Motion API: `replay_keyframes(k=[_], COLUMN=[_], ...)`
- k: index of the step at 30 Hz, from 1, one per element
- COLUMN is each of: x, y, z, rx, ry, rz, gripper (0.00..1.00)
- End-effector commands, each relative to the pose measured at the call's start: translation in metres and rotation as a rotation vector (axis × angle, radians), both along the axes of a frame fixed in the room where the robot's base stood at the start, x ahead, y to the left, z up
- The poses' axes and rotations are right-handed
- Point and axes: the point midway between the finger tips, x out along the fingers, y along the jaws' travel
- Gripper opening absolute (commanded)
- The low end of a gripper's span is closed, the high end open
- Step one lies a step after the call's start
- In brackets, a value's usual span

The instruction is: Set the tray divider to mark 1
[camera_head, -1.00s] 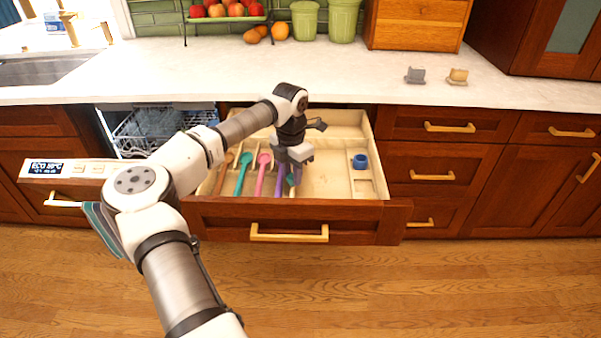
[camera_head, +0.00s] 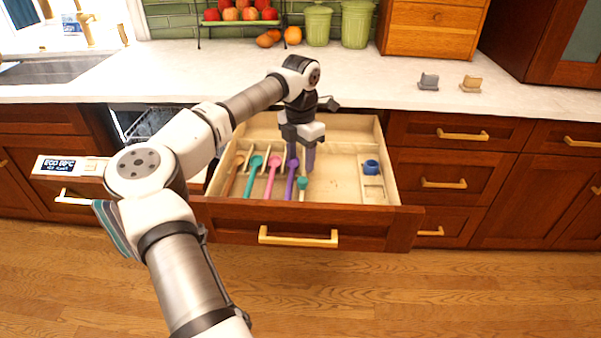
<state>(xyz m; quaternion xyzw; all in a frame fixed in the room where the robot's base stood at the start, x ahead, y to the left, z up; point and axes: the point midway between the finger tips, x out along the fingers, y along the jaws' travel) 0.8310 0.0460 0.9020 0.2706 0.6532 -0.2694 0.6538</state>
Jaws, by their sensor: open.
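The open drawer holds a pale wooden tray (camera_head: 336,190) with several coloured spoons in its left part. Thin pale divider slats (camera_head: 264,160) show between the spoons' slots; I cannot tell which one is the movable divider, and no numbered mark can be read. My gripper (camera_head: 303,168) points down into the drawer, behind the small teal spoon and just right of the purple spoon (camera_head: 290,180). Its fingers look open, with nothing seen between them. The gripper hides part of the tray behind it, and contact with a divider cannot be made out.
A blue cup-like piece (camera_head: 371,167) sits in the tray's right compartment, and the tray's middle right is bare. The drawer front (camera_head: 300,222) stands out from the cabinets. The dishwasher (camera_head: 146,122) is partly open at left. Two small holders (camera_head: 428,82) (camera_head: 470,84) stand on the counter.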

Motion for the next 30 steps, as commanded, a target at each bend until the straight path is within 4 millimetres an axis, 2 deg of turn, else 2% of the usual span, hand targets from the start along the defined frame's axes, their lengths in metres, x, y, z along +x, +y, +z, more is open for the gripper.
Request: replay_keyframes(k=[3,10,15,25,28,30], x=[0.001,0.000,0.000,0.000,-0.002,-0.006], y=[0.000,0.000,0.000,-0.001,-0.025,-0.059], z=[0.028,0.064,0.073,0.073,0.073,0.076], rx=[0.003,0.001,0.001,-0.002,-0.081,-0.193], ry=[-0.003,-0.001,0.002,0.001,-0.014,-0.035], rz=[0.001,0.001,0.000,-0.002,-0.041,-0.092], gripper=[0.49,0.49,0.49,0.49,0.49,0.49])
